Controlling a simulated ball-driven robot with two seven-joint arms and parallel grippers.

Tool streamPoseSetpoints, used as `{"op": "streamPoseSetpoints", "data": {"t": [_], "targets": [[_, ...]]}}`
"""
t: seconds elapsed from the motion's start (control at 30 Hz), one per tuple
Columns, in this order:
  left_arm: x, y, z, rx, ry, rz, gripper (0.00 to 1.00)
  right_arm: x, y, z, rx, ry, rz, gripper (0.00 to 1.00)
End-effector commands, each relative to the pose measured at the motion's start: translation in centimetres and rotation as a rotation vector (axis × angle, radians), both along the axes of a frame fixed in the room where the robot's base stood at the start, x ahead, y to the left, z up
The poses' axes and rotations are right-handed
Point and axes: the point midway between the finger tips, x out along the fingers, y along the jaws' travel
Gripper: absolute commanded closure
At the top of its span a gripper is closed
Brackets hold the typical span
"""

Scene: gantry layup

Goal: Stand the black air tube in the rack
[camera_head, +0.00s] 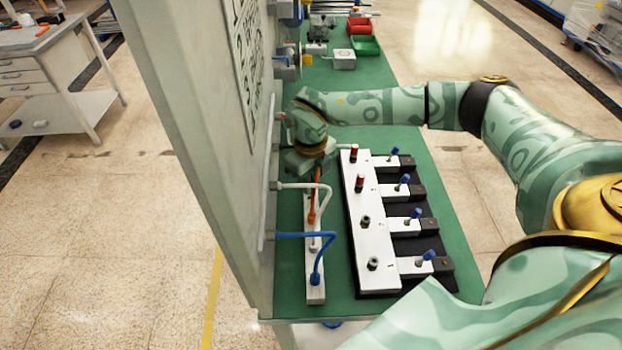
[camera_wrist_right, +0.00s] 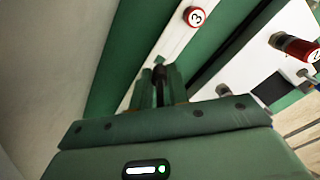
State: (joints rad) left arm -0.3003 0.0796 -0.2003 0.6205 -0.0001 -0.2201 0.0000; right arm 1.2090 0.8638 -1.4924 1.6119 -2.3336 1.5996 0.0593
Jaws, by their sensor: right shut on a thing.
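My right gripper (camera_head: 312,163) is over the far end of the narrow white rack (camera_head: 315,293), beside the upright panel. In the right wrist view its fingers (camera_wrist_right: 160,88) are shut on a dark, narrow thing, the black air tube (camera_wrist_right: 159,90), with the white strip below it. The hand hides the tube in the head view, and I cannot tell whether its end touches the rack. A blue tube (camera_head: 318,258), a white tube (camera_head: 325,205) and an orange tube (camera_head: 312,210) come down to the rack. My left gripper is not in view.
A wide white block (camera_head: 362,245) with red and dark knobs stands right of the rack, with several blue-capped fittings (camera_head: 415,215) on its right. The grey panel (camera_head: 190,110) closes off the left. Red (camera_head: 360,25) and green bins (camera_head: 365,46) stand at the far end of the green bench.

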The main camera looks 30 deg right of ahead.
Motion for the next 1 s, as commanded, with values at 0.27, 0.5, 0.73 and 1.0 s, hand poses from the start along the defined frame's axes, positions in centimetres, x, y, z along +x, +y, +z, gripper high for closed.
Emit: {"op": "streamPoseSetpoints", "data": {"t": [0.27, 0.5, 0.73, 1.0], "targets": [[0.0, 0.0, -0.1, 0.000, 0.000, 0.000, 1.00, 0.0, 0.0, -0.1, 0.000, 0.001, 0.000, 1.00], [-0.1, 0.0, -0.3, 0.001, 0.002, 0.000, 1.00, 0.0, 0.0, -0.6, 0.000, 0.001, 0.000, 1.00], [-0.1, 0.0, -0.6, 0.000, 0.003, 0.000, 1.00, 0.0, 0.0, -1.2, 0.000, 0.001, -0.001, 1.00], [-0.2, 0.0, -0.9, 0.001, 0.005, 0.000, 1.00, 0.0, 0.0, -1.9, 0.000, 0.001, -0.001, 1.00]]}}
